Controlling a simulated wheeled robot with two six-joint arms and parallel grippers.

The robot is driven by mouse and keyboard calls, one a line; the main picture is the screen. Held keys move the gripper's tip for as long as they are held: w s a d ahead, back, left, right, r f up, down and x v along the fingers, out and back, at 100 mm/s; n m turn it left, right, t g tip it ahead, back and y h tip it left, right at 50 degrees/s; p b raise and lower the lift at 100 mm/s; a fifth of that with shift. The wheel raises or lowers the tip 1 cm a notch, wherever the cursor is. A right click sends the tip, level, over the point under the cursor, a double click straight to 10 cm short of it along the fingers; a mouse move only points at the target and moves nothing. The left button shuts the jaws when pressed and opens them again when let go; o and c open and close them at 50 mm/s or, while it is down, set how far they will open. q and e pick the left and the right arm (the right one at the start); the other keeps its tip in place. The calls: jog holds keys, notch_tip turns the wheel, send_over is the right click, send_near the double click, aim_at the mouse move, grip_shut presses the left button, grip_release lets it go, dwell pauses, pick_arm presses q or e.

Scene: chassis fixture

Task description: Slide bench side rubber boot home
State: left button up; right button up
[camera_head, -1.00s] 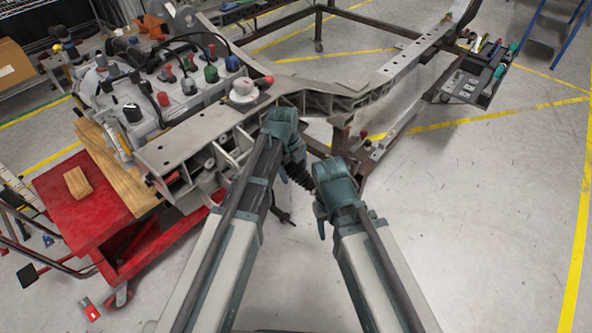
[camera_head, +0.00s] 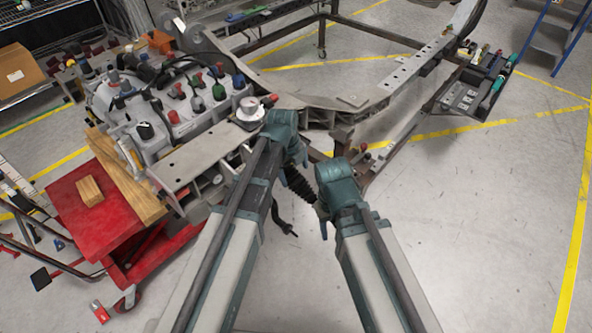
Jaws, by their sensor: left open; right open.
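A black ribbed rubber boot (camera_head: 300,184) shows in the head view in the gap between my two wrists, below the near edge of the chassis frame (camera_head: 205,160). A dark bent rod (camera_head: 282,218) extends below it, partly behind my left arm. My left gripper (camera_head: 290,162) is at the upper left end of the boot, open, its fingers mostly hidden by the wrist. My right gripper (camera_head: 321,215) is at the lower right end of the boot, open, its fingers also largely hidden. I cannot tell whether either touches the boot.
A grey engine-like unit (camera_head: 170,115) with several coloured caps stands at the left. A red cart (camera_head: 95,210) with a wood block (camera_head: 89,191) stands below it. A tool tray (camera_head: 475,90) is at the upper right. The floor at the right is clear.

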aim_at(292, 183)
pick_arm(q)
notch_tip(292, 183, up, 7)
jog(key=p, duration=0.5)
jog(key=shift+s+a+f, duration=0.15)
jog(key=shift+s+a, duration=0.25)
jog(key=shift+s, duration=0.05)
jog(key=shift+s, duration=0.1)
jog(key=s+r+n+g+y+p, duration=0.1)
jog(key=s+r+n+y+p, duration=0.1)
jog(key=s+n, duration=1.6)
jog(key=d+r+n+p, duration=0.1)
jog(key=n, duration=0.3)
jog(key=shift+s+g+p, duration=0.2)
jog(key=shift+g+p, duration=0.15)
jog(key=shift+g, duration=0.05)
